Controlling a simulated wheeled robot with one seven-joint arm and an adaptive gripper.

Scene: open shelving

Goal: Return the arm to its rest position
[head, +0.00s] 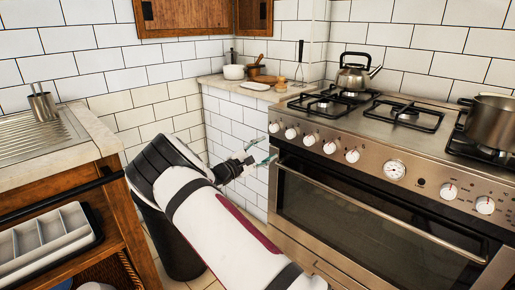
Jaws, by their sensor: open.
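My arm reaches in from the bottom of the head view and bends toward the gap between the counter and the stove. My gripper (262,162) is at its far end, in front of the white tiled wall and close to the stove's front left edge. It looks small and partly hidden by my own wrist. Its fingers are apart and I see nothing held between them.
The stove (330,208) with knobs and an oven handle stands at the right, bearing a kettle (354,76) and a pot (490,122). A wooden counter with a sink (42,147) and a grey divided tray (45,245) is at the left. A dark bin (183,262) stands below my arm.

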